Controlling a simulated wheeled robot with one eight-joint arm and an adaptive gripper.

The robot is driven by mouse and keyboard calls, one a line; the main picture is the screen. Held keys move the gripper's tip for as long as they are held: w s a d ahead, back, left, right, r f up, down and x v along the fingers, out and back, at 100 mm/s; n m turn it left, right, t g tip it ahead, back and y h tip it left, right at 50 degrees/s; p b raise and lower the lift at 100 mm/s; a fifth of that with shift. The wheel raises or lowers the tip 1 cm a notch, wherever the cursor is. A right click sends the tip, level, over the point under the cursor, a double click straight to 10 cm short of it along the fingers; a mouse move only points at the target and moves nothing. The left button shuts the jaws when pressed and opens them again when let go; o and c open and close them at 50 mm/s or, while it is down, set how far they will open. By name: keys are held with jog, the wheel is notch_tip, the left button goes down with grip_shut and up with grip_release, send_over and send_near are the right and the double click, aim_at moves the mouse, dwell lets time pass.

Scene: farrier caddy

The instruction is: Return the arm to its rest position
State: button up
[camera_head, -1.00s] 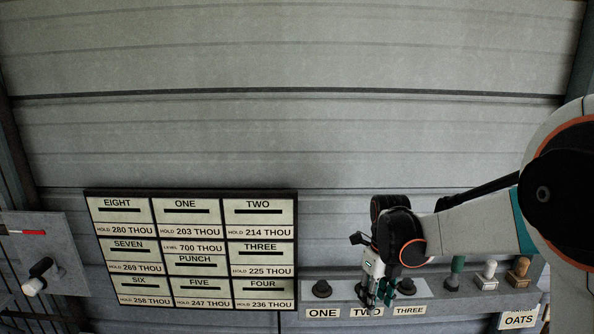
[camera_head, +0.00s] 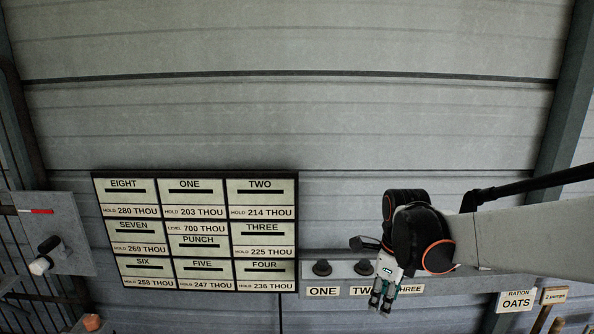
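My gripper (camera_head: 381,304) hangs pointing down at the lower right of the head view, in front of the shelf with the knobs. Its teal-and-dark fingertips overlap the label strip between TWO and THREE. The fingers look close together with nothing clearly between them, but they are too small to tell open from shut. My arm reaches in from the right edge and hides the right part of the shelf.
A label board (camera_head: 196,282) hangs on the wall left of the arm. Black knobs (camera_head: 322,267) stand on the shelf (camera_head: 343,268) above ONE and TWO. An OATS sign (camera_head: 516,301) is lower right. The upper wall is clear.

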jog(key=s+f+n+t+b, duration=0.3)
jog(key=s+f+n+b, duration=0.3)
jog(key=n, duration=0.6)
jog(key=s+f+n+t+b, duration=0.2)
jog(key=s+f+n+b, duration=0.4)
jog(key=s+n+b, duration=0.5)
jog(key=shift+s+f+n+t, duration=0.4)
jog(key=shift+s+n, duration=0.5)
jog(key=shift+s, duration=0.2)
